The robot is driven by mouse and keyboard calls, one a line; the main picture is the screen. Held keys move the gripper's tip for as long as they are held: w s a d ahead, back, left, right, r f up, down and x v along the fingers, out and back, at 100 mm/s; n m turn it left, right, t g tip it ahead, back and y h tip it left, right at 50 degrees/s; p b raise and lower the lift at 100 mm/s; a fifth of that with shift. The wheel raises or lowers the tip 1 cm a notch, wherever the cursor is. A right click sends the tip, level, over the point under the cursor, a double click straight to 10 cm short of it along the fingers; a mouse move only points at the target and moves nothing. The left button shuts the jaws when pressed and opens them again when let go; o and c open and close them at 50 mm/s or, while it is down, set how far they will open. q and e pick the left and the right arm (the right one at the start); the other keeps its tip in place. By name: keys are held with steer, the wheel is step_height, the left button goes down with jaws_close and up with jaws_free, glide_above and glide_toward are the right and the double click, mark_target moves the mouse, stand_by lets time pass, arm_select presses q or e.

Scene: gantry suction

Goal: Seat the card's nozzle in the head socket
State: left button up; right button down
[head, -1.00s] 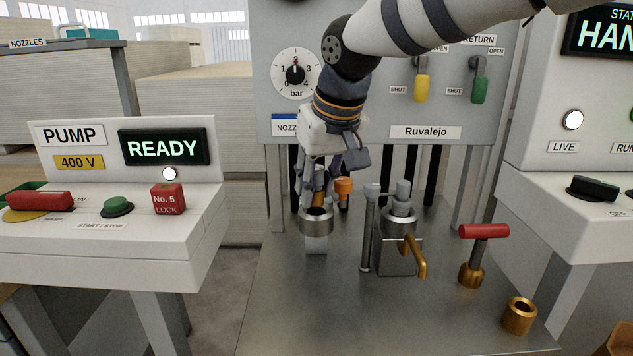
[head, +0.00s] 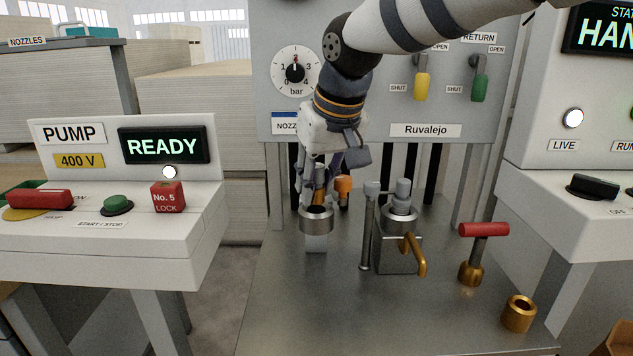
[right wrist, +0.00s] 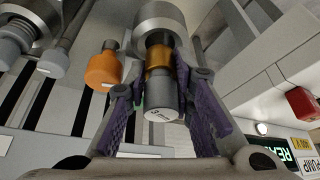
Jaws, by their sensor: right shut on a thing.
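My right gripper (head: 319,190) is shut on a nozzle with a brass collar and a grey cap. In the right wrist view the nozzle (right wrist: 160,85) sits between the purple finger pads. Its far end points at the dark bore of a steel ring socket (right wrist: 160,18). In the head view the socket (head: 316,220) stands on a pale block, with the nozzle right at its rim. I cannot tell how far the nozzle is in. The nozzle card (head: 284,127) on the panel is mostly hidden by my right arm. My left gripper is out of view.
An orange-capped nozzle (head: 343,187) stands just right of the gripper. A steel clamp block (head: 397,245) with a brass lever is further right. A red T-handle (head: 484,230) and a brass cup (head: 518,314) stand on the bench. The bench front is clear.

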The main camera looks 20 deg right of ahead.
steer(key=shift+f, duration=0.9)
steer(key=shift+r, duration=0.45)
steer(key=shift+f, duration=0.2)
stand_by(1.4)
steer(key=shift+r, duration=0.4)
stand_by(0.9)
steer(key=shift+f, duration=0.5)
stand_by(0.3)
steer(key=shift+r, duration=0.3)
